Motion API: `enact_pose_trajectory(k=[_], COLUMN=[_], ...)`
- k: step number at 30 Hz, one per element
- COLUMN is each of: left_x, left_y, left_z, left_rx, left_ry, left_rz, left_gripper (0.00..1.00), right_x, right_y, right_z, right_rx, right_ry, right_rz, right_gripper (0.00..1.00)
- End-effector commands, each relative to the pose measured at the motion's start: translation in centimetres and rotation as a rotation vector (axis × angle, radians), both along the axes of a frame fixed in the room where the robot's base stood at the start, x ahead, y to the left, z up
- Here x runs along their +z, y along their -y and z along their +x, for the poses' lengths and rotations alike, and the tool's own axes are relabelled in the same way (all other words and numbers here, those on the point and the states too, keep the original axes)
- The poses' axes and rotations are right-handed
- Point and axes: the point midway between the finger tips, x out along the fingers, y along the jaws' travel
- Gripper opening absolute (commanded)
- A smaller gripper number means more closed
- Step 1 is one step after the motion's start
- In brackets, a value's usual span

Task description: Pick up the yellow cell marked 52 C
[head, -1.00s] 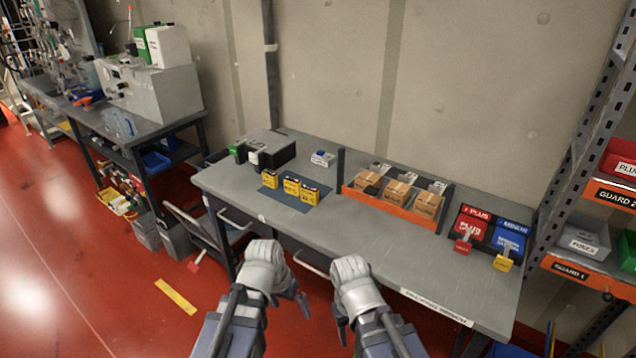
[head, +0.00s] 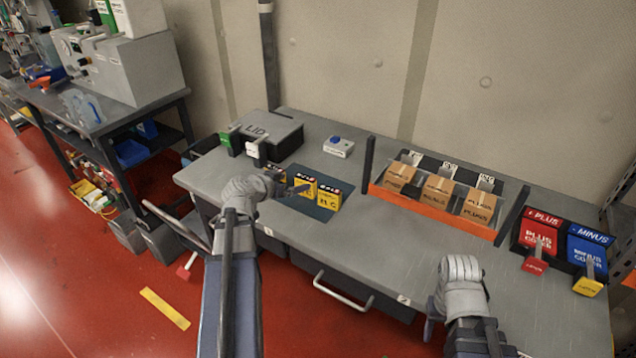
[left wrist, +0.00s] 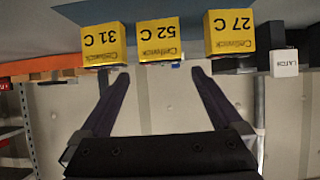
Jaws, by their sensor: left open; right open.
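Three yellow cells stand in a row on a dark blue mat (head: 312,209). The left wrist view, upside down, shows the cell marked 52 C (left wrist: 160,41) in the middle. The 31 C cell (left wrist: 104,45) and the 27 C cell (left wrist: 230,38) flank it. In the head view the 52 C cell (head: 304,191) is the middle one; my left gripper partly hides the leftmost. My left gripper (left wrist: 160,76) is open and empty, its fingers pointing at the 52 C cell without enclosing it. My right gripper (head: 432,322) is open, near the bench's front edge.
A grey box marked LID (head: 268,136) stands behind the mat at left. An orange-fronted rack (head: 430,208) of brown boxes is to the right. Red (head: 540,236) and blue (head: 588,250) covers stand at far right. The front bench surface (head: 370,250) is clear.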

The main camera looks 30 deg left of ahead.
Motion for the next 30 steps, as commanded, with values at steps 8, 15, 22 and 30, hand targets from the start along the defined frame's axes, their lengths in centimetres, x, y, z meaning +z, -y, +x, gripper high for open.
enact_pose_trajectory(k=[8, 15, 22, 30], left_x=[-1.2, -3.2, -3.3, -4.8], left_y=[0.1, 0.4, 0.6, 0.5], left_z=[1.8, 5.3, 6.1, 8.3], left_rx=[-0.003, -0.003, -0.001, -0.003], left_ry=[-0.001, -0.001, -0.002, -0.002], left_rz=[-0.001, 0.0, -0.002, 0.0], left_gripper=[1.0, 1.0, 1.0, 1.0], right_x=[-1.2, -3.1, -3.3, -4.8], right_y=[0.0, 0.0, 0.0, 0.0], right_z=[0.0, 0.0, 0.0, 0.0], right_rx=[0.0, 0.0, 0.0, 0.0], right_ry=[0.0, 0.0, 0.0, 0.0], right_rz=[0.0, 0.0, 0.0, 0.0], right_gripper=[0.5, 0.5, 0.5, 0.5])
